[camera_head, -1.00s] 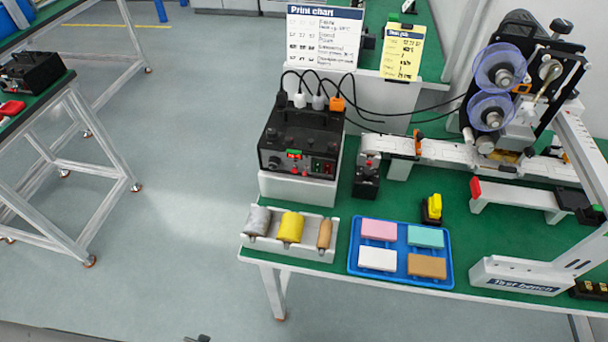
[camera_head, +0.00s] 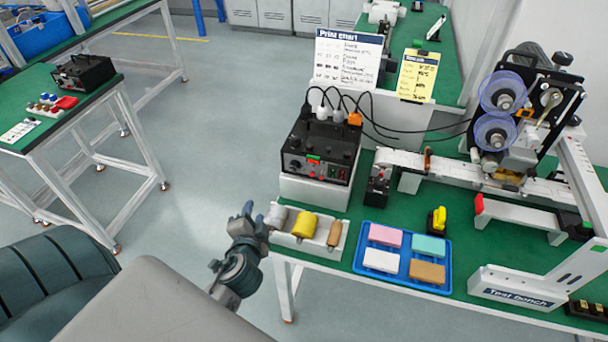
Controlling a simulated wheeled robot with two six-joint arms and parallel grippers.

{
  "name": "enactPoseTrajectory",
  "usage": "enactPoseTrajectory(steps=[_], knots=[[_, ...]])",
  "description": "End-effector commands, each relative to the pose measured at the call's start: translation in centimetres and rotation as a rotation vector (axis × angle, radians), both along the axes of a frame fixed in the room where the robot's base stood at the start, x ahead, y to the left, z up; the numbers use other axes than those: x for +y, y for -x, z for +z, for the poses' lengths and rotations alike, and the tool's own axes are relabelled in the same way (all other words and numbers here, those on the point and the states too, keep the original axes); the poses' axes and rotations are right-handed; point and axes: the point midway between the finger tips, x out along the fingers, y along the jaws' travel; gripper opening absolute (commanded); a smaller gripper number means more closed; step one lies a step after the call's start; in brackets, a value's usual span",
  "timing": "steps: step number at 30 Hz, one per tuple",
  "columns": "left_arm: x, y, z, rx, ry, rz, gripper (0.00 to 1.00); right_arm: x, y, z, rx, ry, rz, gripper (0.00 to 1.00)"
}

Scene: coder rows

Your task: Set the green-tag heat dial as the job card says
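The black control box (camera_head: 323,150) stands on a white block on the green bench. Its front has a small green tag (camera_head: 313,157) and a round dark dial (camera_head: 295,165) at the left; the dial's setting is too small to read. The yellow job card (camera_head: 416,76) stands upright behind the box, its text mostly unreadable. My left gripper (camera_head: 255,214) is in front of the bench's left edge, below and left of the box, beside the roller tray. Its fingertips look apart, with nothing between them. My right gripper is not in view.
A white tray (camera_head: 338,243) of rollers lies nearest my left gripper. A blue tray (camera_head: 360,265) of coloured blocks is right of it. Cables rise from plugs behind the box. A print chart (camera_head: 348,58) stands behind. A printing machine (camera_head: 520,110) fills the right.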

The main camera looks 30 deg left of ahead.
Motion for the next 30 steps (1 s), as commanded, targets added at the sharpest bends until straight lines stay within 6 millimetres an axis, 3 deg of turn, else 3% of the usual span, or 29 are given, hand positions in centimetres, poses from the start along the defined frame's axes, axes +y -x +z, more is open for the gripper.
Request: enactPoseTrajectory(steps=[6, 10, 17, 30], knots=[[-1.8, -4.2, 1.5, -0.079, -0.363, -0.232, 0.35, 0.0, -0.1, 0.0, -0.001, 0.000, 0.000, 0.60], [-3.1, -5.3, 1.4, -0.087, -0.491, -0.331, 0.35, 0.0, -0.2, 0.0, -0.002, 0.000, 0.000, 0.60], [-3.3, -7.1, 1.6, -0.089, -0.534, -0.366, 0.35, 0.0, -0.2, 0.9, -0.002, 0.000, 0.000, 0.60], [-1.4, -14.5, 1.5, -0.088, -0.531, -0.363, 0.35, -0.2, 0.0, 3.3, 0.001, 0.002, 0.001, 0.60]])
